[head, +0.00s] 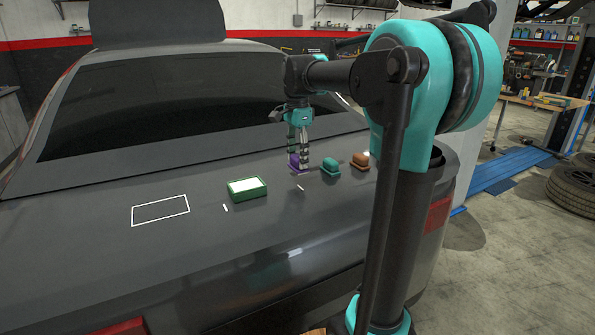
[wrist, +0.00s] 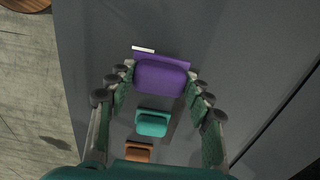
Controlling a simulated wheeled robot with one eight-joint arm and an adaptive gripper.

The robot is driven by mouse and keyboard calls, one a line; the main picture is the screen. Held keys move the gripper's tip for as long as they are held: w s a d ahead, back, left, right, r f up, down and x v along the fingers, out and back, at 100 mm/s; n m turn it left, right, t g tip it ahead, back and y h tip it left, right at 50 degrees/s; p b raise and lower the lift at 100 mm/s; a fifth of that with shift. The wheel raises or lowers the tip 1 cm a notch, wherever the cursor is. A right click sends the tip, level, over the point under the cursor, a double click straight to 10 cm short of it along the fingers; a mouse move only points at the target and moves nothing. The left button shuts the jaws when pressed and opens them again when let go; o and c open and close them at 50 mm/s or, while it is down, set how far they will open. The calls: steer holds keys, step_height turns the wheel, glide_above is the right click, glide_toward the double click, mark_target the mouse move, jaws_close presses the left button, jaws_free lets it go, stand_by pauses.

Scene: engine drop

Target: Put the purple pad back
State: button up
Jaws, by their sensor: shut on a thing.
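The purple pad (head: 294,161) is on or just above the dark car's trunk lid, to the left of the teal pad; I cannot tell whether it touches the surface. It also shows in the wrist view (wrist: 160,77), between the fingertips. My gripper (head: 300,165) points down and is shut on the purple pad. In the wrist view my gripper (wrist: 160,80) has one finger on each side of the pad. In the head view the fingers hide part of the pad.
A teal pad (head: 330,165) and a brown pad (head: 361,160) stand to the right. A green box with a white top (head: 247,189) stands left, near short white marks (head: 225,208). A white outlined rectangle (head: 160,210) on the trunk is empty. The front of the trunk is clear.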

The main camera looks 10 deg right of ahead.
mark_target(297, 170)
steer(key=shift+f, duration=2.35)
steer(key=o, duration=1.2)
